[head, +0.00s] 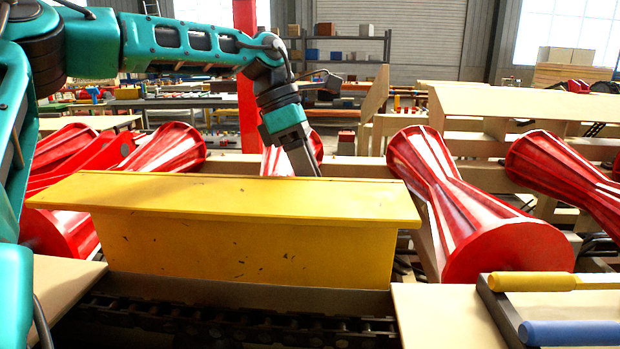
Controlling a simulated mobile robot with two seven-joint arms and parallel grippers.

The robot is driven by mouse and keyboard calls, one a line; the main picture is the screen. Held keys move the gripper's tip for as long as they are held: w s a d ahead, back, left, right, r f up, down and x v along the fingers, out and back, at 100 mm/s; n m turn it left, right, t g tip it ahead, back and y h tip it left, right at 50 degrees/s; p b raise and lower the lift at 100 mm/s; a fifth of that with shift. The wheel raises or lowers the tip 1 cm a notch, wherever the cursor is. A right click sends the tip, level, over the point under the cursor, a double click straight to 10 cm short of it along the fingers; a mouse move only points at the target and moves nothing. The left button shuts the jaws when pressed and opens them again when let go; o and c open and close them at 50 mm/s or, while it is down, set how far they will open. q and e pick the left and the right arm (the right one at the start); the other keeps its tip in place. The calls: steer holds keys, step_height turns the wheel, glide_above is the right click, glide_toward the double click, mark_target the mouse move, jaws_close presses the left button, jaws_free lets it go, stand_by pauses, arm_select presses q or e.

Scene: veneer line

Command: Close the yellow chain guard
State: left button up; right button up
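The yellow chain guard (240,245) stands in the middle of the head view, with a flat top that overhangs its scuffed front face. A dark roller chain (230,325) lies exposed below and in front of it. My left arm reaches in from the left, over the guard. My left gripper (305,163) points down at the guard's far top edge, right of its middle. Its fingertips are partly hidden behind that edge, so I cannot tell whether they touch the guard or are open. My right gripper is not in view.
Red waisted rollers (440,185) stand behind and beside the guard on both sides. Pale panels (440,315) flank the chain at the front. A frame with a yellow handle (535,282) and a blue handle (570,333) is at the lower right. A red post (247,90) rises behind.

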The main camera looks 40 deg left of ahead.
arm_select(q)
steer(key=shift+d+f, duration=0.2)
steer(key=shift+f, duration=0.25)
jaws_close()
stand_by(0.4)
